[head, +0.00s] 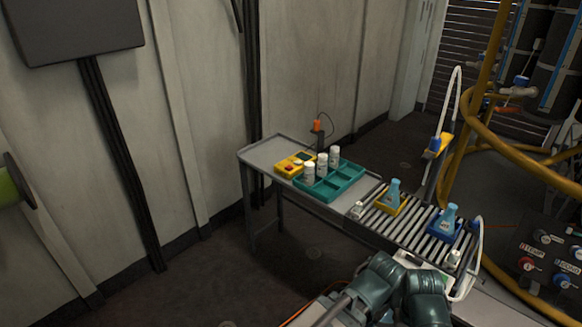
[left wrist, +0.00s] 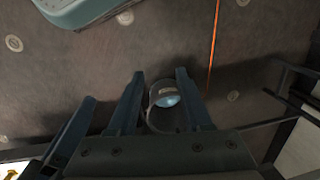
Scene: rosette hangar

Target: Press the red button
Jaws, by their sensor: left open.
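A yellow box (head: 296,163) with a small red button (head: 289,168) on its top lies on the grey table at the back left, beside a teal tray. A dark display shows on the same box. My left gripper (left wrist: 160,73) is open in the left wrist view, its fingers apart over the dark floor. The red button does not show in that view. In the head view, dark green arm parts of mine show at the bottom, well apart from the yellow box. I cannot make out my right gripper in either view.
The teal tray (head: 345,181) holds several white bottles. A roller conveyor (head: 413,226) with blue flasks in yellow (head: 389,206) and blue (head: 442,230) holders adjoins the table (head: 264,153). A dark control panel (head: 545,255) with knobs stands at right. Floor left of the table is clear.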

